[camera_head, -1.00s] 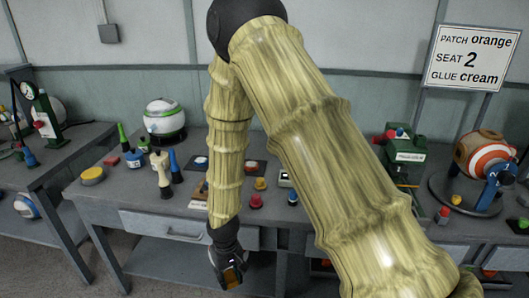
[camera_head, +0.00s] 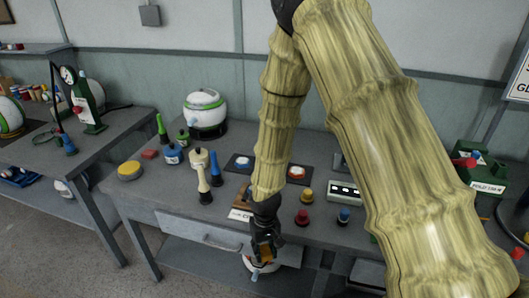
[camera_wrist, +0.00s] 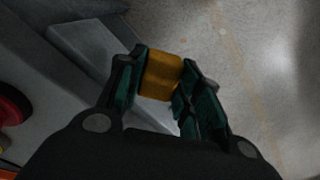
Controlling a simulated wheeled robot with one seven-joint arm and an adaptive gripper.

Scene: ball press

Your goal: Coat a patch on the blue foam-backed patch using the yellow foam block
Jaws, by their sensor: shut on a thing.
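My gripper (camera_head: 266,252) hangs in front of the middle table's front edge, beside the drawer. In the wrist view, my gripper (camera_wrist: 165,88) is shut on a small amber-yellow block (camera_wrist: 160,75), which I take to be the yellow foam block. On the table are two dark mats. The left one bears a small white-topped patch with blue on it (camera_head: 242,162); the right one bears an orange-and-white patch (camera_head: 296,172). I cannot make out any foam backing. My arm hides part of the table to the right of the mats.
Cream (camera_head: 198,158), blue (camera_head: 172,154) and green pots with handled tools stand left of the mats, near a yellow round pad (camera_head: 130,171). A green press (camera_head: 485,170) stands right. Floor before the table is clear.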

